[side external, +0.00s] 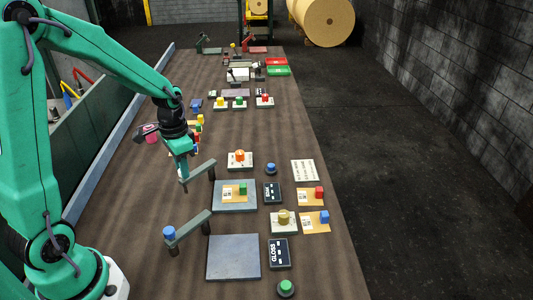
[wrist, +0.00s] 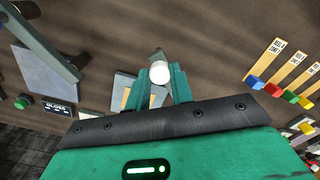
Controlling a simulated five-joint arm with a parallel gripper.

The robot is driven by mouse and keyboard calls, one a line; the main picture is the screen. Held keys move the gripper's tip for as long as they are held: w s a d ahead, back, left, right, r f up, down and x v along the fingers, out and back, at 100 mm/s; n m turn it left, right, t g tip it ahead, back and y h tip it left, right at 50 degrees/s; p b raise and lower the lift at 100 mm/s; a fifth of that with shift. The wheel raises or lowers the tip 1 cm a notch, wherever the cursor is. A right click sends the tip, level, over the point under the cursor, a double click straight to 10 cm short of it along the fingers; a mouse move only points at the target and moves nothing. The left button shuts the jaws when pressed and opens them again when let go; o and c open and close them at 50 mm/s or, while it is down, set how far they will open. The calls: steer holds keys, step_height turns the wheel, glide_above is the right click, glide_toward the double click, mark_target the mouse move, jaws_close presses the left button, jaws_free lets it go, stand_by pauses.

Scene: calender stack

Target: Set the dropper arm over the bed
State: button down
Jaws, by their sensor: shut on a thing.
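My gripper (side external: 182,172) is shut at the outer left end of the far grey dropper arm (side external: 202,171). In the wrist view, my fingers (wrist: 160,84) close on a white round knob (wrist: 159,72); my gripper hides this knob in the side view. The dropper arm runs from its post at the upper right down to the left, beside the left edge of the far grey bed (side external: 222,205), not across it. In the wrist view, the bed (wrist: 120,84) shows partly behind my fingers.
A second dropper arm (side external: 188,230) with a blue knob (side external: 169,233) stands nearer, left of an empty grey bed (side external: 233,258). Dark label plates (side external: 272,194) and cards with coloured blocks (side external: 314,223) lie to the right. Coloured blocks also show at right in the wrist view (wrist: 272,93).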

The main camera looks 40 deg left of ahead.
steer(key=shift+d, duration=0.1)
steer(key=w+d+n, duration=0.8)
steer(key=n, duration=0.8)
steer(key=shift+d, duration=0.4)
steer(key=shift+w+r, duration=0.1)
stand_by(0.4)
steer(key=c, duration=1.2)
jaws_free()
